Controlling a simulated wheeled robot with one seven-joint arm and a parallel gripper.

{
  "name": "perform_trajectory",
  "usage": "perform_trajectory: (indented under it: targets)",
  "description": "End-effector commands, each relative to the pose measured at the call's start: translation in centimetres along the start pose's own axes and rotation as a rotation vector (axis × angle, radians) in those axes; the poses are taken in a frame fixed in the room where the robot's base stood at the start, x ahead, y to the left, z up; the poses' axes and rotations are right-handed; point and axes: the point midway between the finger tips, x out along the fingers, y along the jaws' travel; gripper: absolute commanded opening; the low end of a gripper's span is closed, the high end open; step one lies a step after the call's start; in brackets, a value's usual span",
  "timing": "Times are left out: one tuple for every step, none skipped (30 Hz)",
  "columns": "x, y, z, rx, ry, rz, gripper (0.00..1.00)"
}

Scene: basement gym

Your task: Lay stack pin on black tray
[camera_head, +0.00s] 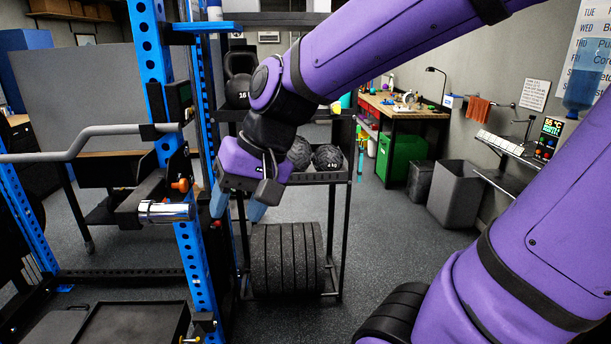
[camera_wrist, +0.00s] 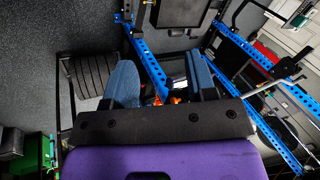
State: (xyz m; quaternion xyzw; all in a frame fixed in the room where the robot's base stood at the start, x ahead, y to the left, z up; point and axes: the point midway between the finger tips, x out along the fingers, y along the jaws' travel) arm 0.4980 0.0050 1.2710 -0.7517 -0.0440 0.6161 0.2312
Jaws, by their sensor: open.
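My gripper (camera_head: 237,205) hangs beside the blue rack upright, its two blue-grey fingers pointing down, apart and empty. In the wrist view the fingers (camera_wrist: 160,82) stand apart with the upright and small orange parts between and beyond them. The black tray (camera_head: 130,325) lies low at the bottom left in the head view, partly cut off by the frame. It seems to show at the top of the wrist view too (camera_wrist: 183,12). A small red knob (camera_head: 217,223) shows by the upright, close to the left finger; I cannot tell whether it is the stack pin.
The blue upright (camera_head: 190,245) stands between the gripper and the tray. An orange knob (camera_head: 182,185) and a chrome sleeve (camera_head: 165,211) stick out there. A shelf rack holds a kettlebell (camera_head: 238,90), balls and black plates (camera_head: 288,262).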

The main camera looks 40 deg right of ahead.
Motion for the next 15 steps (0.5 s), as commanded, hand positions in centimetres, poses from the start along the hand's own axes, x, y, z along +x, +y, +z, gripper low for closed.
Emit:
perform_trajectory:
  targets:
    - [-1.4, 0.8, 0.6, -0.056, 0.042, 0.032, 0.52]
    - [-2.1, 1.3, 0.9, -0.089, 0.064, 0.056, 0.52]
    - [-3.0, 1.9, 1.3, -0.129, 0.092, 0.088, 0.52]
    - [-3.6, 2.4, 1.6, -0.158, 0.113, 0.112, 0.52]
    - [-4.3, 2.9, 1.8, -0.185, 0.132, 0.136, 0.52]
    - [-5.0, 3.5, 2.2, -0.218, 0.156, 0.168, 0.52]
    - [-5.6, 3.9, 2.4, -0.241, 0.173, 0.191, 0.52]
    - [-6.0, 4.3, 2.6, -0.261, 0.188, 0.212, 0.52]
    - [-6.6, 4.8, 2.9, -0.284, 0.207, 0.237, 0.52]
    - [-7.0, 5.1, 3.1, -0.299, 0.218, 0.255, 0.52]
    - [-7.3, 5.4, 3.2, -0.311, 0.229, 0.269, 0.52]
    - [-7.7, 5.7, 3.4, -0.324, 0.240, 0.286, 0.52]
    - [-7.9, 5.8, 3.5, -0.332, 0.247, 0.297, 0.52]
    - [-8.1, 6.0, 3.5, -0.339, 0.251, 0.306, 0.52]
    - [-8.2, 6.1, 3.6, -0.344, 0.256, 0.313, 0.52]
